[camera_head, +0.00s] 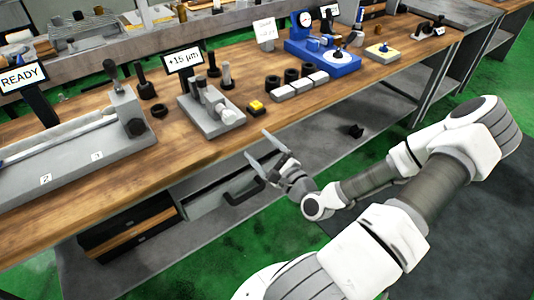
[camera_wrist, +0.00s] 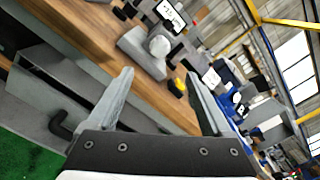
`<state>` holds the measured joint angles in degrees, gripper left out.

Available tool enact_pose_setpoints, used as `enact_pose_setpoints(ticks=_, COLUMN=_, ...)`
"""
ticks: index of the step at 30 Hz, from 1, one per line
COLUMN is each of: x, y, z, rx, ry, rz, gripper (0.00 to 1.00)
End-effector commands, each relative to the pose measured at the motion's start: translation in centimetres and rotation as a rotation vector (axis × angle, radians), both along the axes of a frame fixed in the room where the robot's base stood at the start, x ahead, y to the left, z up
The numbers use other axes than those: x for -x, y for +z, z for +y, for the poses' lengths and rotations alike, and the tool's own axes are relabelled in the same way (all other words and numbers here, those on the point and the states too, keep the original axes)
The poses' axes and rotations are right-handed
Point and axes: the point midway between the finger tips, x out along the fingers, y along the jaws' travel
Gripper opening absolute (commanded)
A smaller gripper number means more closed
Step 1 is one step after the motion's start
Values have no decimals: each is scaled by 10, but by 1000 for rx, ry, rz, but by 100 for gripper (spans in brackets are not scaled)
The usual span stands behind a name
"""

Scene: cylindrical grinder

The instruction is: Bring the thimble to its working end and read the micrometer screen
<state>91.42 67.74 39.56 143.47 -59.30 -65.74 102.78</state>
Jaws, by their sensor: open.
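A small screen (camera_head: 184,60) reading "+15 µm" stands on the bench behind a grey block fixture (camera_head: 216,121) with several upright cylindrical posts. In the wrist view the screen (camera_wrist: 171,15) is tilted and its digits are too small to read. The grey fixture (camera_wrist: 134,45) with a pale rounded part is there too. I cannot tell for sure which part is the thimble. My gripper (camera_head: 256,143) is open and empty, in front of the bench edge and apart from the fixture. In the wrist view its fingers (camera_wrist: 160,75) spread with nothing between them.
A yellow button (camera_head: 257,106) sits right of the fixture, near dark rings and pale blocks. A screen reading "READY" (camera_head: 20,76) and a long grey machine (camera_head: 80,150) stand left. A blue gauge stand (camera_head: 322,58) is farther right. The wooden front edge is partly clear.

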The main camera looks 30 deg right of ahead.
Motion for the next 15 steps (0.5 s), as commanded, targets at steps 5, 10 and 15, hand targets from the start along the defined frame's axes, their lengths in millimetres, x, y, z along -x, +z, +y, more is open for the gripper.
enact_pose_setpoints(ticks=5, x=24, y=0, z=-1, rx=0, ry=-1, rz=-1, gripper=84)
enact_pose_setpoints(ticks=10, x=32, y=0, z=-1, rx=0, ry=0, rz=-1, gripper=84)
enact_pose_setpoints(ticks=15, x=32, y=0, z=-1, rx=0, ry=1, rz=-1, gripper=84)
